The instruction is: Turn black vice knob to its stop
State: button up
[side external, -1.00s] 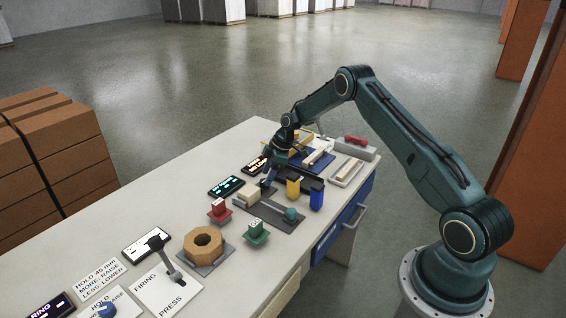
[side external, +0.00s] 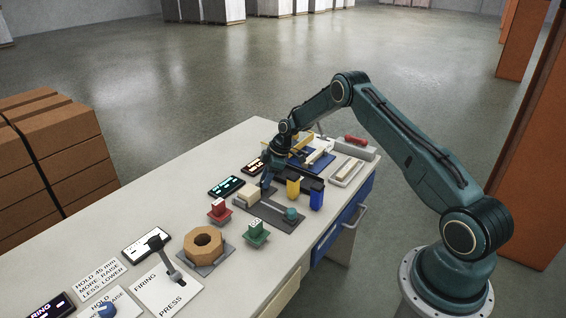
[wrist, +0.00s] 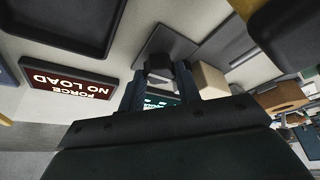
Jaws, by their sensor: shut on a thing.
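The black vice knob (wrist: 159,67) shows in the wrist view between my two fingertips, at the end of the vice by a pale block (wrist: 210,80). My gripper (wrist: 161,82) is shut on the knob, one finger on each side. In the side external view my gripper (side external: 267,184) points down at the far end of the grey vice plate (side external: 278,211). The pale block (side external: 247,195) is beside it there. The knob is mostly hidden by my gripper in that view, and its turn angle cannot be read.
A display (wrist: 68,78) reads "FORCE NO LOAD". A teal-lit display (side external: 227,186) lies left of the vice. Yellow (side external: 293,188) and blue (side external: 316,198) blocks stand close at right. Red (side external: 220,210) and green (side external: 256,233) pieces stand nearer the front.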

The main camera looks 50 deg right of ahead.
jog(key=shift+m, duration=0.3)
jog(key=m, duration=0.2)
jog(key=m+t+h, duration=0.1)
jog(key=m, duration=0.1)
jog(key=shift+a+h, duration=0.2)
jog(key=shift+h, duration=0.1)
jog(key=m, duration=0.2)
jog(key=m+h, duration=0.1)
jog(key=m, duration=0.1)
jog(key=shift+a+m+h, duration=0.15)
jog(key=shift+m+h, duration=0.15)
jog(key=m+h, duration=0.2)
jog(key=m, duration=0.3)
jog(key=shift+a, duration=0.1)
jog(key=m, duration=0.2)
jog(key=m+g+h, duration=0.1)
jog(key=m, duration=0.2)
jog(key=shift+w+h, duration=0.1)
jog(key=shift+h, duration=0.2)
jog(key=o, duration=1)
jog(key=shift+a+r, duration=0.1)
jog(key=shift+r, duration=0.1)
